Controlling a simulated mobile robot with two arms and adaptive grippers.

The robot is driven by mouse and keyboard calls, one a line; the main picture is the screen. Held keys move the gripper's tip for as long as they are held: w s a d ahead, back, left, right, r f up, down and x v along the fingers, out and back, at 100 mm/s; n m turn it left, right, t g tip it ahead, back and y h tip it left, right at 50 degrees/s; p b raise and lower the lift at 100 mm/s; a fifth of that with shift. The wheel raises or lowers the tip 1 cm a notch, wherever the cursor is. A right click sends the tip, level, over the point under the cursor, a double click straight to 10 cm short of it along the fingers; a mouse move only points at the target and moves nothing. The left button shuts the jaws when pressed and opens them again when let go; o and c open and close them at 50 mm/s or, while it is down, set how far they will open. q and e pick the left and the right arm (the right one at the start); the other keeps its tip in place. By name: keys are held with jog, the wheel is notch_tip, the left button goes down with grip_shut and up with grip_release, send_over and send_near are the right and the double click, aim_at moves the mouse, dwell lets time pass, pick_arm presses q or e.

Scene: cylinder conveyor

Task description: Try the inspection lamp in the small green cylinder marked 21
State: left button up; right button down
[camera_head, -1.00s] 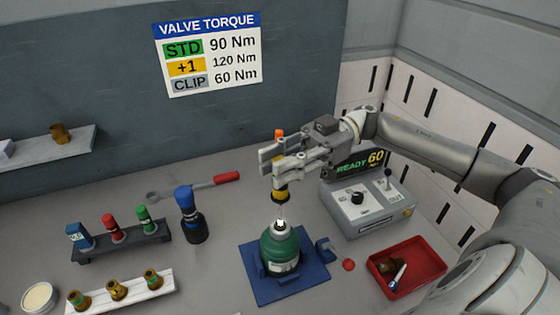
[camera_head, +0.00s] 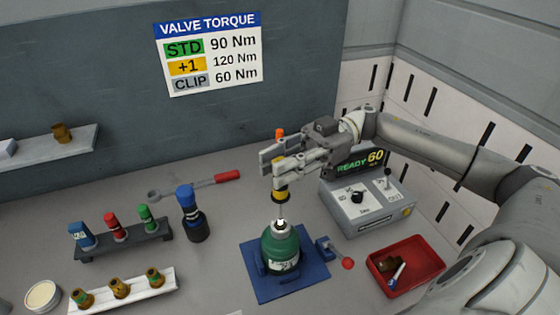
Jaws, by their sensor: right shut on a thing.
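The small green cylinder (camera_head: 281,249) stands upright in a blue holder (camera_head: 309,281) on the bench, its neck facing up. Its marking is too small to read. My right gripper (camera_head: 279,170) is above it, shut on the inspection lamp (camera_head: 280,195). The lamp has an orange top, a yellow and black body and a thin rod pointing down. The rod lines up with the cylinder's neck, and a bright spot shows at the mouth. I cannot tell how far the tip is inside. My left gripper is not in view.
A grey control box (camera_head: 366,207) with a "READY 60" display and a red tray (camera_head: 407,266) with small parts stand to the right. A dark rack (camera_head: 125,243), a blue-topped tool (camera_head: 192,214), a white valve strip (camera_head: 122,293) and a red-handled wrench (camera_head: 198,186) lie left.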

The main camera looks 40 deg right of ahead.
aim_at(280, 196)
jog(key=shift+f+b, duration=1.4)
jog(key=shift+f, duration=1.4)
jog(key=shift+r, duration=0.2)
dwell(0.7)
